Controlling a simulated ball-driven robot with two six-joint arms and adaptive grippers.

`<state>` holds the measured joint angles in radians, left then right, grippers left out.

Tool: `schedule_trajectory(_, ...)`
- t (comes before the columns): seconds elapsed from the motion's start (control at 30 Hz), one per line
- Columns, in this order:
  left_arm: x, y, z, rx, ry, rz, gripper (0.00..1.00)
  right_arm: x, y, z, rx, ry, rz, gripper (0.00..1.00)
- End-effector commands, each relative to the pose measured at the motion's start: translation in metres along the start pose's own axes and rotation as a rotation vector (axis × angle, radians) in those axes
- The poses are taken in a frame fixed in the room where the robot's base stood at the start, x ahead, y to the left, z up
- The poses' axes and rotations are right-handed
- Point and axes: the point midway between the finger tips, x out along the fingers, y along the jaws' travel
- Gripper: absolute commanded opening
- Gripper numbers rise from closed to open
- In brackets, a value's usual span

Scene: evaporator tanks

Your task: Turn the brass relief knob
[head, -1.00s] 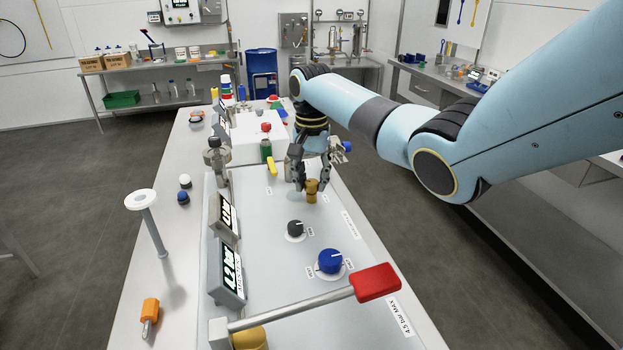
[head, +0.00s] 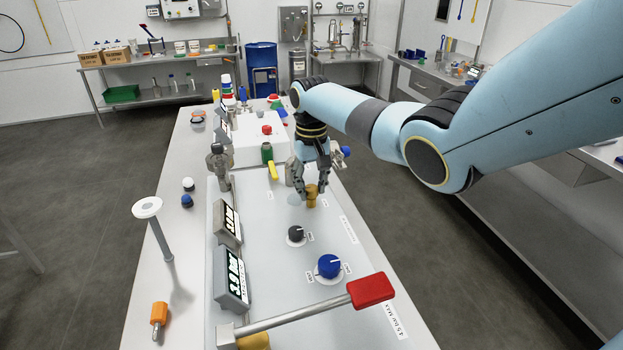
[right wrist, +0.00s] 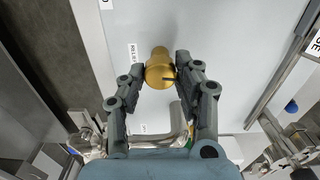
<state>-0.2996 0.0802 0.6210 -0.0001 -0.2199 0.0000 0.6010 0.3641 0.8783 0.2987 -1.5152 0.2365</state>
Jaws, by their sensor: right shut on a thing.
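The brass relief knob (head: 311,196) stands on the pale panel of the bench in the head view. It also shows in the right wrist view (right wrist: 159,70) as a round brass body with a dark line on its face. My right gripper (head: 309,193) reaches down to it from above. In the right wrist view its two fingers (right wrist: 160,77) are shut on the knob, one on each side. The knob's far side and base are partly hidden. My left gripper is not in view.
A dark knob (head: 296,233) and a blue knob (head: 329,266) sit nearer on the panel. A lever with a red handle (head: 371,290) crosses the front. A yellow handle (head: 273,171) lies left of the gripper. Two display boxes, one of them (head: 232,276), line the panel's left side.

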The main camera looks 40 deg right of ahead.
Motion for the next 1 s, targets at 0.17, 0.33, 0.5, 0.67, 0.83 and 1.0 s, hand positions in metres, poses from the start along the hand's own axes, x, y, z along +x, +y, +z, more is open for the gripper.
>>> schedule_trajectory(0.17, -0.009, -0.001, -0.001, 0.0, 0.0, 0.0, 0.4, -0.003, -0.001, -0.001, -0.165, 0.004, -0.001, 0.0)
schedule_trajectory(0.33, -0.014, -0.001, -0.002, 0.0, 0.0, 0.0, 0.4, -0.002, -0.001, -0.001, -0.317, 0.004, 0.0, 0.0)
schedule_trajectory(0.5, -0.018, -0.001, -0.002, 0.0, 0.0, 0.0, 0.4, -0.002, -0.001, -0.002, -0.446, 0.005, 0.0, 0.0)
schedule_trajectory(0.67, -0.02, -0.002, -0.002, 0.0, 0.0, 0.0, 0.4, -0.002, -0.001, -0.002, -0.538, 0.005, 0.001, 0.0)
schedule_trajectory(0.83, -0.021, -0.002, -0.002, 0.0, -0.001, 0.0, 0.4, -0.002, -0.001, -0.002, -0.603, 0.006, 0.001, 0.0)
schedule_trajectory(1.0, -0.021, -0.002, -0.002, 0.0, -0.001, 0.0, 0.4, -0.002, -0.001, -0.002, -0.636, 0.007, 0.001, 0.0)
